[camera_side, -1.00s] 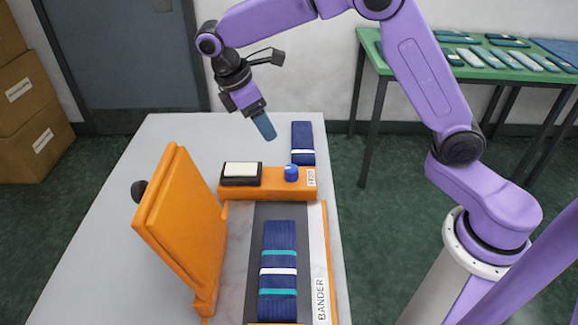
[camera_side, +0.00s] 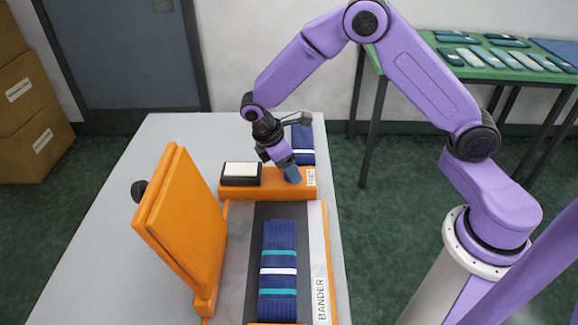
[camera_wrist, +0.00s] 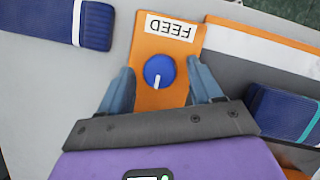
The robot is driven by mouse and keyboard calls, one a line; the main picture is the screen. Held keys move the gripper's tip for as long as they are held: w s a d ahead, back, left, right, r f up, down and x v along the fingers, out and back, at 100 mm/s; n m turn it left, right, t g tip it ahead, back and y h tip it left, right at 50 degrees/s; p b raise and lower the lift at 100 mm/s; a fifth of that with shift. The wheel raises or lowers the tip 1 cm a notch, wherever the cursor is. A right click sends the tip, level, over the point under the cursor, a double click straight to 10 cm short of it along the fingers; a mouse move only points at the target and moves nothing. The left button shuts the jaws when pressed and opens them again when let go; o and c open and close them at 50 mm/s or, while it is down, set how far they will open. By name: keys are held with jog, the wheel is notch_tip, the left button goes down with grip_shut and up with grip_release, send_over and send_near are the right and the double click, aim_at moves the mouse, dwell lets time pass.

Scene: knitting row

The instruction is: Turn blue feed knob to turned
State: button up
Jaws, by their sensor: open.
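The blue feed knob (camera_wrist: 159,72) sits on the orange housing (camera_wrist: 150,98) beside a white FEED label (camera_wrist: 170,27) in the wrist view. A white mark on the knob points toward the lower edge of that picture. My gripper (camera_wrist: 161,85) is open, with one blue finger on each side of the knob and gaps between. In the side view my gripper (camera_side: 292,174) is low over the right end of the orange housing (camera_side: 268,184) and hides the knob. I cannot tell how far the fingertips reach down around it.
A black-framed white pad (camera_side: 241,170) is on the housing's left. An orange lid (camera_side: 180,232) stands open at the left. A striped blue knitted piece (camera_side: 279,270) lies on the bed in front. Another folded blue piece (camera_side: 303,150) lies behind the housing.

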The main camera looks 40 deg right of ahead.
jog(key=shift+f, duration=0.25)
jog(key=c, duration=1)
